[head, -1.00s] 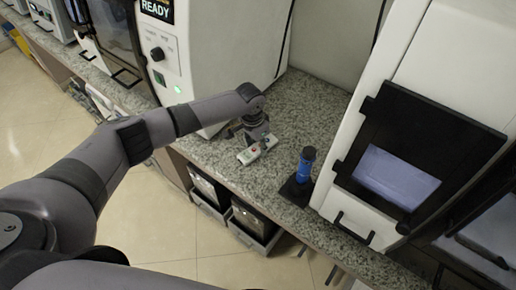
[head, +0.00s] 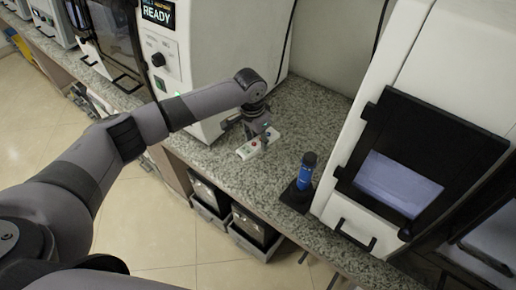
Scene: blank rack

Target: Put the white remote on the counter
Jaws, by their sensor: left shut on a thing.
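The white remote (head: 247,150) with a red button and a green button is on or just above the speckled stone counter (head: 305,110), in the gap between two white machines. Whether it touches the counter I cannot tell for sure. My left gripper (head: 262,139) comes down on it from above and is shut on it. The gripper covers part of the remote's middle and far end. My right gripper is not in view.
A blue and black cylinder on a dark base (head: 306,172) stands right of the remote near the counter's front edge. A white machine with a READY display (head: 158,60) is at the left, another with a dark-framed window (head: 415,150) at the right. Counter behind the remote is clear.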

